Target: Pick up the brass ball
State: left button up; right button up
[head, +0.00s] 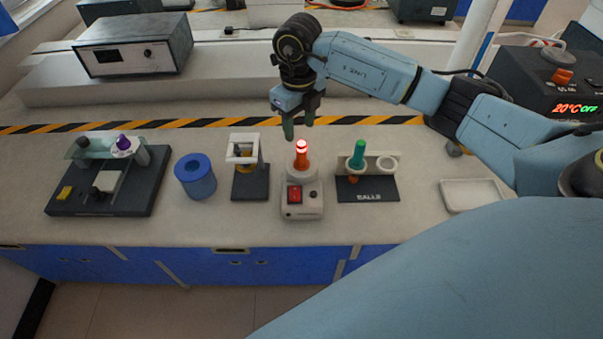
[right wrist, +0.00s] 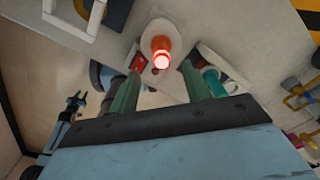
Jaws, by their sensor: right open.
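A small brownish, brass-coloured ball (head: 352,180) sits low on the black stand marked BALLS (head: 378,191), right of the middle in the head view. It is small and partly hard to make out. A green-topped cylinder (head: 357,154) stands upright right above it at the stand's left ring. My right gripper (head: 299,124) is open and empty, fingers pointing down, behind and left of the stand. Its two green fingers also show in the right wrist view (right wrist: 162,80). I cannot make out the ball there.
A lit red-orange lamp (head: 301,156) on a white switch box stands close in front of my right gripper. A grey frame stand (head: 250,185), a blue cylinder (head: 195,178) and a dark tray (head: 110,195) stand left. A white dish (head: 472,195) lies right.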

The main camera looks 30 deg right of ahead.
aim_at(301, 152)
notch_tip(301, 152, down, 4)
jog(key=shift+f, duration=0.15)
notch_tip(301, 152, down, 5)
jog(key=shift+s+d+f+p, duration=0.1)
jog(key=shift+s+p, duration=0.05)
jog(key=shift+p, duration=0.15)
jog(key=c, duration=1)
jog(key=shift+c, duration=0.2)
jog(key=shift+r, duration=0.2)
